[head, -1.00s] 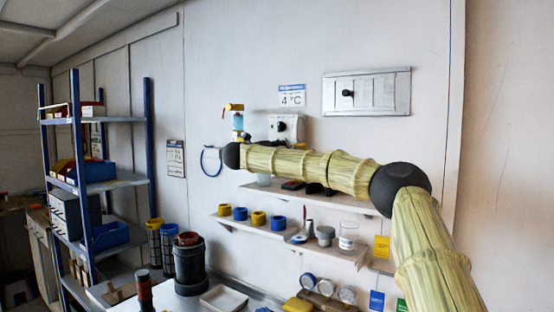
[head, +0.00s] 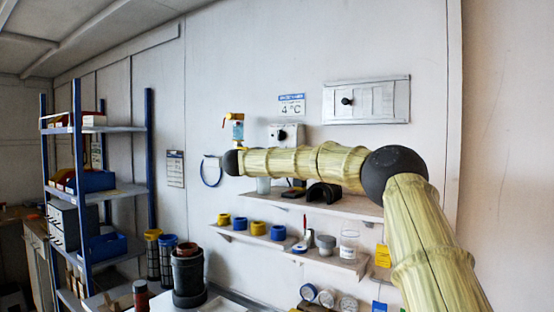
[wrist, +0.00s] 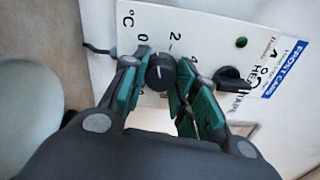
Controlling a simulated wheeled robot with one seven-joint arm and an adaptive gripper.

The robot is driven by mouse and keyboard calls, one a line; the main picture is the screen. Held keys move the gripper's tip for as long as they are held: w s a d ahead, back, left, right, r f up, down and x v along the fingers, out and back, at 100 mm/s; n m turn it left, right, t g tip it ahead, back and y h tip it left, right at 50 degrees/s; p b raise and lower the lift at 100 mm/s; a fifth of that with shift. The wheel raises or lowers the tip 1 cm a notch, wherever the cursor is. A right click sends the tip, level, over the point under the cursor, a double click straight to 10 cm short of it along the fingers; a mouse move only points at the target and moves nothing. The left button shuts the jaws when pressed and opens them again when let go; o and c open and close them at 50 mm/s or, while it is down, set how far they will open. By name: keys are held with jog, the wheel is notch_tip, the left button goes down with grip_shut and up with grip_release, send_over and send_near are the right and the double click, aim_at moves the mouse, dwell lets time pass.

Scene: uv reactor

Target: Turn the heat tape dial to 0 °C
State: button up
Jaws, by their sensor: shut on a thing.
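The control box (wrist: 205,28) is a white panel seen close and tilted in the wrist view. A round black dial (wrist: 160,72) with a white mark sits on it below the printed °C, 0, 2 and 4. The mark's exact setting is too small to tell. My gripper (wrist: 160,80) has its green-padded fingers on either side of this dial, shut on it. A second black knob (wrist: 232,78) is to the right, near the HEAT TAPE lettering. In the head view the box (head: 285,128) shows above my forearm, which hides its lower part and my gripper.
A 4 °C sign (head: 291,106) and a small grey cabinet (head: 367,100) are on the wall above. Shelves (head: 330,205) with cups and jars run below my arm. A yellow-and-blue fitting (head: 237,128) stands close by my wrist. Blue-posted shelving (head: 80,180) is at left.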

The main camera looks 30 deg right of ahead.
jog(key=shift+d+r+n+p, duration=0.1)
jog(key=shift+n+p, duration=0.45)
jog(key=shift+n, duration=1.15)
jog(key=o, duration=1)
jog(key=shift+d, duration=0.15)
jog(key=v, duration=1.2)
